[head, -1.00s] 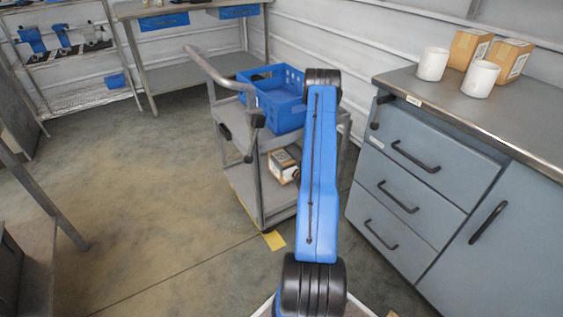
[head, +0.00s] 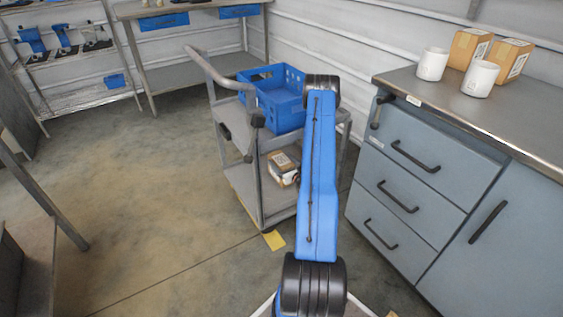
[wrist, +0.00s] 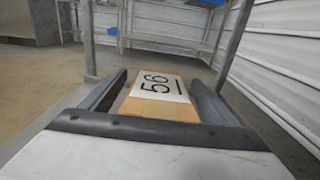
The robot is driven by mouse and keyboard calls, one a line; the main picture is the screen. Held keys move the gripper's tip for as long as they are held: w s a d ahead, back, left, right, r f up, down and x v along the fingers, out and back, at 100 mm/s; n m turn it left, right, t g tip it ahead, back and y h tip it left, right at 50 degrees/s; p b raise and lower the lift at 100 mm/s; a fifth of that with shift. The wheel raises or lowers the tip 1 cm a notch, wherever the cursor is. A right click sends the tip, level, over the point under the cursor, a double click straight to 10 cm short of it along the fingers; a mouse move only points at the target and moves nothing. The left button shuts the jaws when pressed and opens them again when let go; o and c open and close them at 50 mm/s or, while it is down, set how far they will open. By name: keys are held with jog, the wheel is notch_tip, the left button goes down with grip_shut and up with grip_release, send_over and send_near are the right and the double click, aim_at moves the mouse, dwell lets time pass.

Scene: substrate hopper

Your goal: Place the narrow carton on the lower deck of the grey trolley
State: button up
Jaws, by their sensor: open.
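The narrow carton (head: 281,167), brown cardboard with a white label, rests on the lower deck of the grey trolley (head: 244,184). My blue arm hides part of it in the head view. The fingers are spread, with a visible gap on the right side; contact on the left cannot be told.
A blue crate (head: 272,98) sits on the trolley's upper deck, above the carton. Trolley posts stand close around my gripper. A grey drawer cabinet (head: 420,180) is at right, with white cups (head: 432,64) and cartons (head: 510,60) on top. Floor at left is clear.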

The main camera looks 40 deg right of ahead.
jog(key=v, duration=1.2)
jog(key=shift+s, duration=0.1)
